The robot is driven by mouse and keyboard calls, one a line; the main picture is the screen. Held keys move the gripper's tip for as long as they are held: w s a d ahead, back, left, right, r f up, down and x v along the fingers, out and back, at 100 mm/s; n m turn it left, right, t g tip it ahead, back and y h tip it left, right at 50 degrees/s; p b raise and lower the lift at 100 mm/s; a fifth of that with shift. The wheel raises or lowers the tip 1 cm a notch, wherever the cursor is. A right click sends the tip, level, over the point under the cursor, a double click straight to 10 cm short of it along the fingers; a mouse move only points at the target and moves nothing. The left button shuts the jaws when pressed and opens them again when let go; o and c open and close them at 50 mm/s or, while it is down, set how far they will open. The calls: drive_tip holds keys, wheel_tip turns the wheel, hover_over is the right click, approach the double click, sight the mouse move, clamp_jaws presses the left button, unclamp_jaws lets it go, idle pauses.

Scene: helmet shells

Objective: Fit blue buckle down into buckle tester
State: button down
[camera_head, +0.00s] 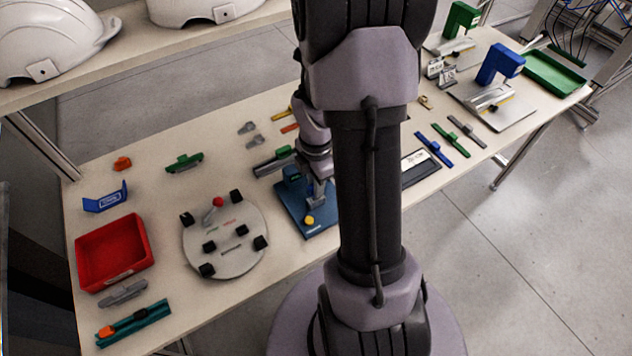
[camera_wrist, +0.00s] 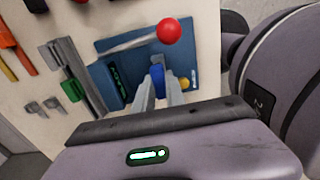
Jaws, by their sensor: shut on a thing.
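The buckle tester is a blue-based device in the head view (camera_head: 319,225), partly behind my arm. The wrist view shows its blue plate (camera_wrist: 205,60), a dark display (camera_wrist: 115,78) with green marks, a grey lever with a red ball (camera_wrist: 169,31), and a yellow knob (camera_wrist: 184,83). My gripper (camera_wrist: 158,85) is shut on the blue buckle (camera_wrist: 157,74), which shows between the fingertips. In the head view my gripper (camera_head: 319,200) is over the tester's plate beside its upright body. I cannot tell whether the buckle touches the tester.
A round grey plate with black blocks (camera_head: 225,255) lies left of the tester. A red tray (camera_head: 113,252) stands farther left. A green clip (camera_wrist: 71,91) on a grey holder is close beside the tester. Blue (camera_head: 434,149) and grey strips lie at the right.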

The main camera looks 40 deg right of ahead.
drive_tip(key=shift+f, duration=0.15)
drive_tip(key=shift+f+b, duration=0.35)
drive_tip(key=shift+b, duration=0.1)
drive_tip(key=shift+f+b, duration=0.75)
drive_tip(key=shift+f, duration=0.3)
drive_tip(key=c, duration=1.3)
unclamp_jaws()
wheel_tip(320, 180, up, 18)
drive_tip(key=p, duration=0.7)
drive_tip(key=shift+f, duration=0.25)
